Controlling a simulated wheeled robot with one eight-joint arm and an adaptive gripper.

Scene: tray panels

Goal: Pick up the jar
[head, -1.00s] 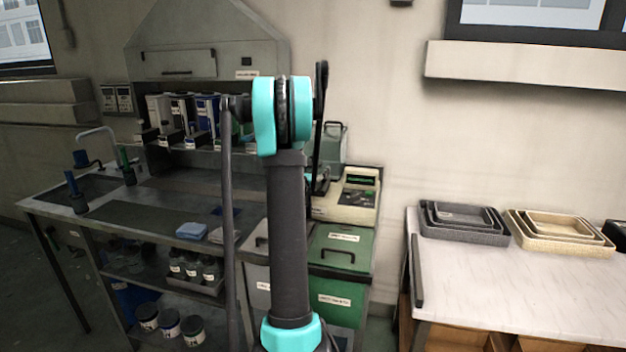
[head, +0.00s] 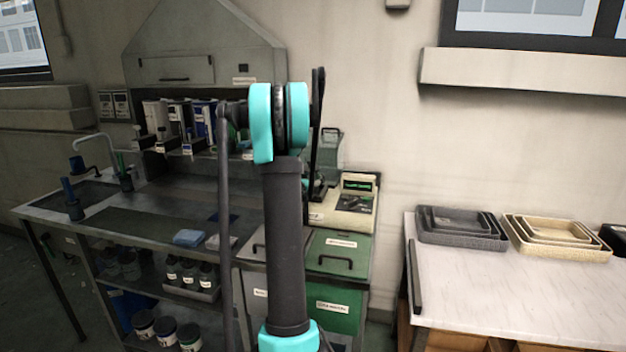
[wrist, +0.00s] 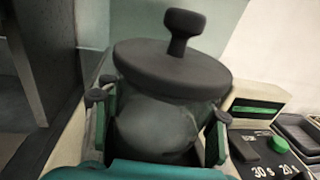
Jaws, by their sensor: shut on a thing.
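The jar (wrist: 165,125) fills the middle of the wrist view. It has a clear greyish body and a dark round lid (wrist: 172,72) with a knob on top. My gripper (wrist: 158,118) is shut on the jar's body below the lid, with a green finger at each side. The jar looks about upright in this view. Its base is hidden behind the gripper, so I cannot tell whether it touches anything below. In the head view my arm covers most of the gripper and jar.
A cream device (head: 343,203) with a green display stands close beside the jar, above green drawers (head: 335,300). A metal bench (head: 110,225) with bottles is on the left. Nested trays (head: 462,238) sit on a pale table (head: 510,290) at right, whose front is clear.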

